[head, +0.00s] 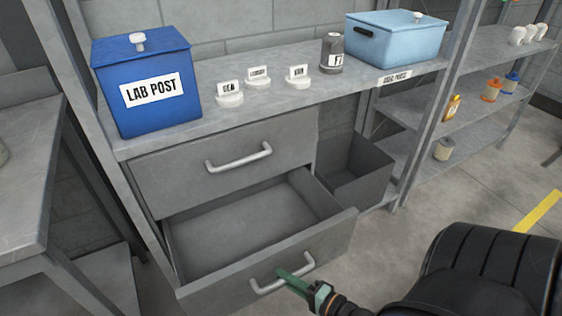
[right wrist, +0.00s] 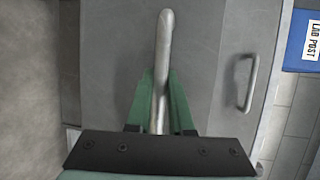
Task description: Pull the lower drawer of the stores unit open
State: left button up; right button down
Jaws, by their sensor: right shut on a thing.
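The stores unit is grey, with an upper drawer (head: 190,175) that is closed and a lower drawer (head: 335,232) that stands pulled out. The lower drawer's inside shows and looks empty. Its handle (head: 268,286) is a pale metal bar on the front. My right gripper (head: 294,272), with green fingers, is at the right part of this handle. In the right wrist view, the green fingers (right wrist: 161,105) are shut around the handle bar (right wrist: 164,60), one on each side. The upper drawer's handle (right wrist: 247,82) shows at the right there. My left gripper is not in view.
On the unit's top stand a blue LAB POST box (head: 150,95), several small white signs (head: 258,78), a dark canister (head: 332,55) and a light blue box (head: 397,40). An open grey bin (head: 362,180) is right of the drawers. A table (head: 25,190) is close at left.

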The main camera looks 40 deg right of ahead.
jog(key=shift+s, duration=0.3)
jog(key=c, duration=0.8)
grip_release()
jog(key=shift+s, duration=0.1)
jog(key=p+v, duration=0.1)
jog(key=v, duration=1.1)
jog(key=shift+p, duration=0.35)
jog(key=shift+s, duration=0.2)
